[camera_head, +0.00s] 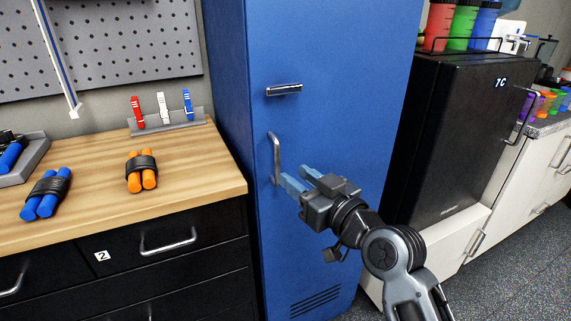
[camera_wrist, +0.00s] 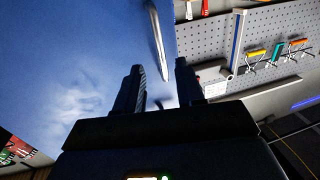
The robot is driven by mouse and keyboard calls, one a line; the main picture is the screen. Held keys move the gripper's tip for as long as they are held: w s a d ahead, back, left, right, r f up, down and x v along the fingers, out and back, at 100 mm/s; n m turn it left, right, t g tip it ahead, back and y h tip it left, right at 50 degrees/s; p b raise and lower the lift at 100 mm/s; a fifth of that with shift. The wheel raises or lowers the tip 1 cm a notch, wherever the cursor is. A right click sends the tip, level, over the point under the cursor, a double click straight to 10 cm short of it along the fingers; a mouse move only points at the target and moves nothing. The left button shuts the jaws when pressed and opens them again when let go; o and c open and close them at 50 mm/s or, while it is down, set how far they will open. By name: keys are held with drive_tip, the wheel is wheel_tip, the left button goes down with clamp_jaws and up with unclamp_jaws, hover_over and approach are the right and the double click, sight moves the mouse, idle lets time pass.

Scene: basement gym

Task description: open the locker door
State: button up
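The tall blue locker (camera_head: 330,50) stands in the middle of the head view, and its door looks shut. A vertical silver bar handle (camera_head: 275,155) is on the door's left side. My gripper (camera_head: 294,177) is open, just right of the handle's lower part, with its fingers pointing toward it. In the wrist view the two dark fingers (camera_wrist: 160,68) are spread apart. The handle (camera_wrist: 157,45) shows ahead in the gap between them. I see no grip on it, and I cannot tell whether a finger touches it. The blue door (camera_wrist: 90,80) fills the wrist view's left.
A wooden-topped cabinet (camera_head: 200,190) with black drawers stands left of the locker; blue and orange bundles (camera_head: 142,171) lie on it. A black fridge-like box (camera_head: 440,140) stands on the right. Grey floor (camera_head: 500,275) is open at the lower right.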

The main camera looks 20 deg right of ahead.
sight(279, 165)
drive_tip(key=w, duration=0.2)
drive_tip(key=w+a, duration=0.1)
drive_tip(key=w, duration=0.2)
drive_tip(key=shift+w+a, duration=0.1)
drive_tip(key=shift+w, duration=0.2)
clamp_jaws()
idle(0.5)
